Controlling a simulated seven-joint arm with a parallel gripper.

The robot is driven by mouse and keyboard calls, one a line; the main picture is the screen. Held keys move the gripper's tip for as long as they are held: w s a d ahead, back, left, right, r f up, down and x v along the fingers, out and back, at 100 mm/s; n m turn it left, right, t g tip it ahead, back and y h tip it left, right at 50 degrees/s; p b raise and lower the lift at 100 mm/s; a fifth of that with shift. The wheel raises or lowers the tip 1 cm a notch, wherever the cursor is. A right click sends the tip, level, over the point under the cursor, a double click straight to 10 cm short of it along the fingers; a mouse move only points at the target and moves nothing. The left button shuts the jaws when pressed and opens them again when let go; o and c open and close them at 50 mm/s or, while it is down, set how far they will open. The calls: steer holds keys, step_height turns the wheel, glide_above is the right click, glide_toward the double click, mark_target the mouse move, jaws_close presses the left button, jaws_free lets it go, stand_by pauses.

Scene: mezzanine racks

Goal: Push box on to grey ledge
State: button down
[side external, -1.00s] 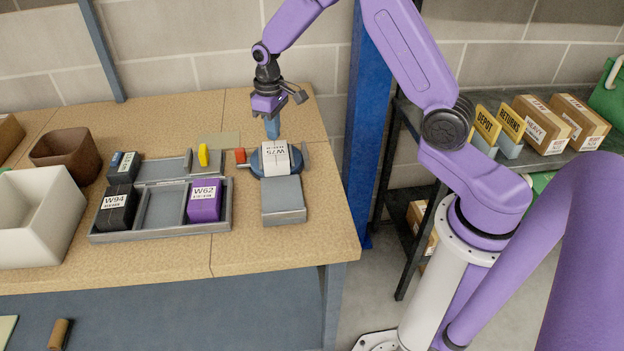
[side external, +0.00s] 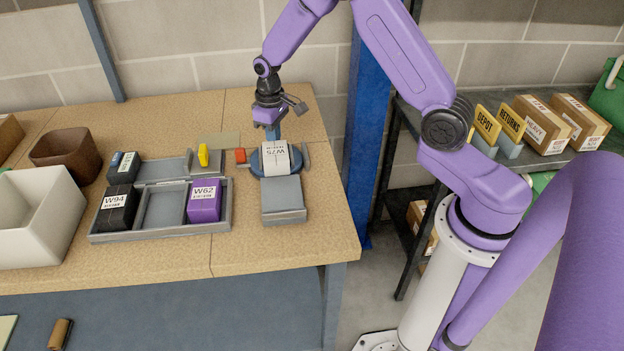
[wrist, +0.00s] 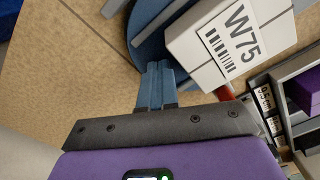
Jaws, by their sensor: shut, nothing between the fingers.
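The white box marked W75 (side external: 275,158) sits on a round blue plate (side external: 256,171), its label upside down in the side view. The grey ledge (side external: 284,200) is a flat block right in front of the plate, with a bare top. My gripper (side external: 273,136) is shut and empty, pointing down just behind the box. In the wrist view my closed blue fingertips (wrist: 154,68) are beside the W75 box (wrist: 212,42), over the plate's edge (wrist: 150,30). A small gap shows between fingers and box in that view; contact is not evident.
Left of the plate are a small red block (side external: 240,156) and a grey divided tray (side external: 163,232) holding the black W94 box (side external: 117,210) and purple W62 box (side external: 203,203). A grey rail (side external: 307,156) stands right of the plate. The bench right of the ledge is clear.

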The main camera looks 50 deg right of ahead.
mark_target(276, 158)
steer(key=shift+r, duration=0.15)
steer(key=shift+r, duration=0.6)
steer(key=shift+s+a, duration=0.1)
stand_by(0.5)
steer(key=shift+s+a, duration=0.35)
steer(key=shift+s+a, duration=0.1)
steer(key=shift+s, duration=0.05)
stand_by(0.3)
steer(key=shift+s+a+f, duration=0.1)
steer(key=shift+s+a, duration=0.35)
steer(key=shift+a, duration=0.05)
steer(key=shift+w+d, duration=0.2)
steer(key=shift+w, duration=0.05)
stand_by(0.6)
